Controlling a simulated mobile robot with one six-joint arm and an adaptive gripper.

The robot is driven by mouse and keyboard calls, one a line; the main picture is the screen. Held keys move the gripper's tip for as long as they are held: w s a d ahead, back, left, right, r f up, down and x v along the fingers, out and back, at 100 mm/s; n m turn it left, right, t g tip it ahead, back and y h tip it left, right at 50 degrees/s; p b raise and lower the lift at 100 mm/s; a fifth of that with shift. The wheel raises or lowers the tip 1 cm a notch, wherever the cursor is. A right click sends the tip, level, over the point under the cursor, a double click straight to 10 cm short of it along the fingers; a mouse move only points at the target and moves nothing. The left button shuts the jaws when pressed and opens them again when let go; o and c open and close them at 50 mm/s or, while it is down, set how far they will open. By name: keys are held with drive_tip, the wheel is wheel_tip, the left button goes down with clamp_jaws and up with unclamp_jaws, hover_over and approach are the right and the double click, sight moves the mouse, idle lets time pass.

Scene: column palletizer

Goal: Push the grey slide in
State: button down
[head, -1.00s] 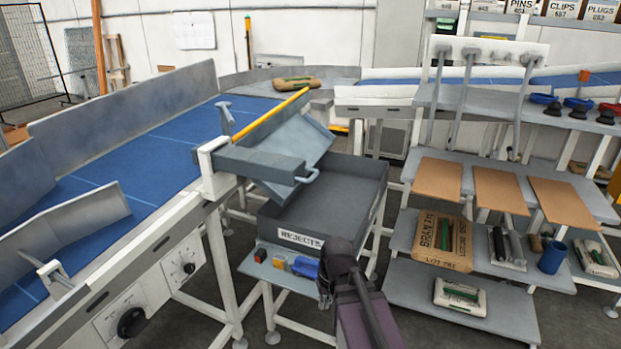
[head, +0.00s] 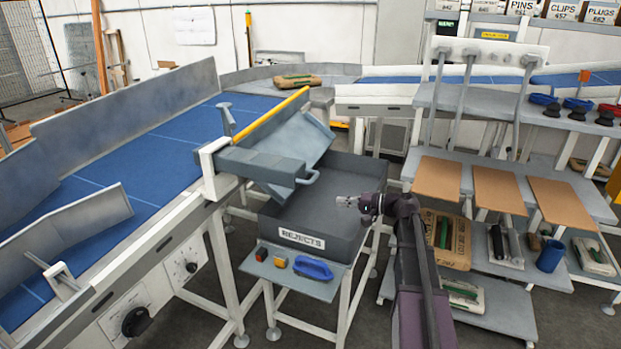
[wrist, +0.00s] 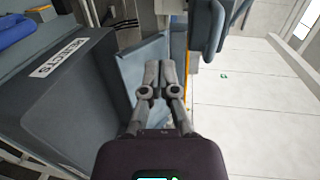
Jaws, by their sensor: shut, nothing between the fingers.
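The grey slide (head: 258,163) is a long block on the side of the conveyor, with a loop handle (head: 308,178) at its right end. Its handle end sticks out over the reject bin. In the wrist view the slide (wrist: 204,27) appears at the top, right of the fingertips. My gripper (head: 342,201) is at the right rim of the bin, lower and to the right of the handle, apart from it. In the wrist view my gripper (wrist: 160,68) has its fingers together and empty, in front of the pale chute.
The dark REJECTS bin (head: 352,222) stands under the sloping chute (head: 305,140). A small shelf (head: 290,284) in front holds a blue-handled item (head: 313,269) and small blocks. Shelving with brown boards (head: 438,180) stands at the right.

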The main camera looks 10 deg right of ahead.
sight(305, 177)
drive_tip(key=d+r, duration=0.1)
drive_tip(key=w+d+r+t, duration=0.1)
drive_tip(key=d+r+m+t, duration=0.1)
drive_tip(key=d, duration=0.1)
drive_tip(key=shift+w+r+y, duration=0.15)
drive_tip(key=shift+w+y, duration=0.15)
drive_tip(key=shift+y, duration=0.1)
drive_tip(key=shift+a, duration=0.15)
drive_tip(key=x, duration=1.3)
drive_tip(key=shift+w+a, duration=0.3)
drive_tip(key=shift+a, duration=0.05)
drive_tip(key=shift+a, duration=0.25)
drive_tip(key=shift+d, duration=0.15)
drive_tip(key=shift+w, duration=0.15)
